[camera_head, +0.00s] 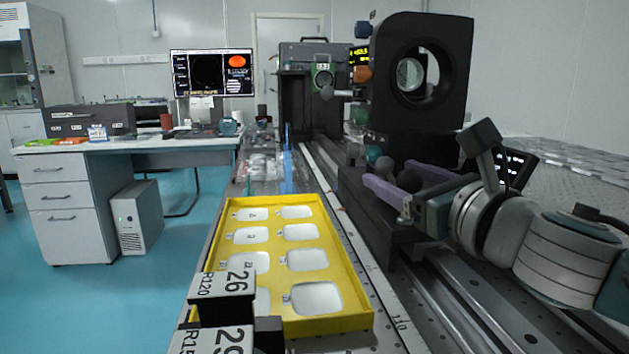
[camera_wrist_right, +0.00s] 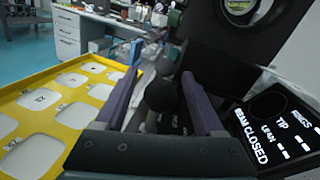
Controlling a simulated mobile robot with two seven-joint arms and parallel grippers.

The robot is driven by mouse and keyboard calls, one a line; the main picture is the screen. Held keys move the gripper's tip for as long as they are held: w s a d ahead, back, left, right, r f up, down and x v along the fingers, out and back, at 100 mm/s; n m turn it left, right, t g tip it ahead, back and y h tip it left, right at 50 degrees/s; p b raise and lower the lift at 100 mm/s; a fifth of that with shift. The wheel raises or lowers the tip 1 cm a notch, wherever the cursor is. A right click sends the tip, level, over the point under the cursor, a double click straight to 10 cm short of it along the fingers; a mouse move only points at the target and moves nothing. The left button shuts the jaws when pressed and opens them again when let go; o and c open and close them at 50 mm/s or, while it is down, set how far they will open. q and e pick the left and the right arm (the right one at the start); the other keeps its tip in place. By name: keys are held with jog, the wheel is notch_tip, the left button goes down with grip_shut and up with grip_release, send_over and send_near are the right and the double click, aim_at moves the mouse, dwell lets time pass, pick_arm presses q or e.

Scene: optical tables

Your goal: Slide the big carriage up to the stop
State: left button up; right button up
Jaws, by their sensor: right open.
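The big carriage (camera_head: 449,60) is a tall black housing with a round opening and a lens, standing on the rails right of centre. Its lower black part (camera_head: 384,235) reaches toward me. My right gripper (camera_head: 388,171) is open, its two purple fingers pointing at the carriage's foot. In the right wrist view a dark ball knob (camera_wrist_right: 161,96) sits between the open fingers, with no clear contact. A second, greyer knob (camera_wrist_right: 165,66) stands just beyond it, near the fingertips. I cannot make out the stop. My left gripper is not in view.
A yellow tray (camera_head: 364,298) with several white plates lies left of the rails (camera_head: 470,315). Black labelled blocks (camera_head: 222,284) stand at its near corner. A dark display reading "BEAM CLOSED" (camera_wrist_right: 265,125) is close on the gripper's right. A desk (camera_head: 110,155) stands far left.

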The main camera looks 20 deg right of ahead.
jog(key=s, duration=0.8)
jog(key=shift+a, duration=0.15)
jog(key=shift+s, duration=0.5)
